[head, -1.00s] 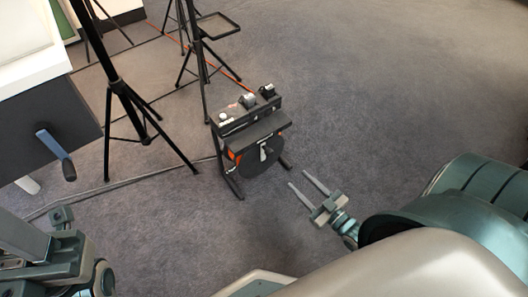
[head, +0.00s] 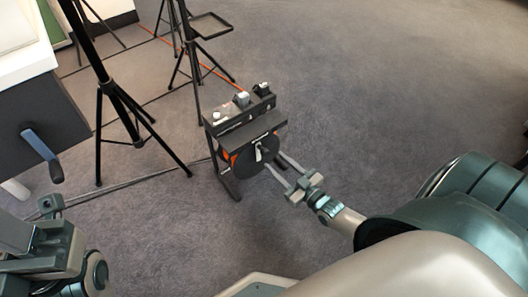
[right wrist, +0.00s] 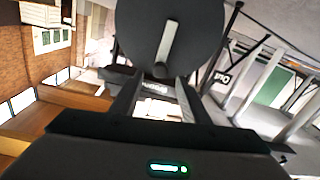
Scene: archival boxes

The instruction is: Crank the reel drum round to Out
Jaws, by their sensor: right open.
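The reel drum (head: 240,163) is a dark disc with orange behind it, low on a black stand. A pale crank handle (head: 259,154) is on its face. In the right wrist view the drum (right wrist: 193,25) fills the top, and its crank handle (right wrist: 167,42) points down to a knob near the rim. My right gripper (head: 274,160) is open, its fingertips close to the drum's lower right. In the right wrist view, its fingers (right wrist: 157,84) lie either side of the knob's line; contact is unclear. My left gripper (head: 50,206) is at lower left, its jaws unclear.
A control panel (head: 238,112) with knobs tops the stand. Black tripods (head: 122,100) stand behind and left. A dark box with a blue crank (head: 42,152) is at far left. Short white lettering (right wrist: 222,78) shows right of the drum. Carpet right is clear.

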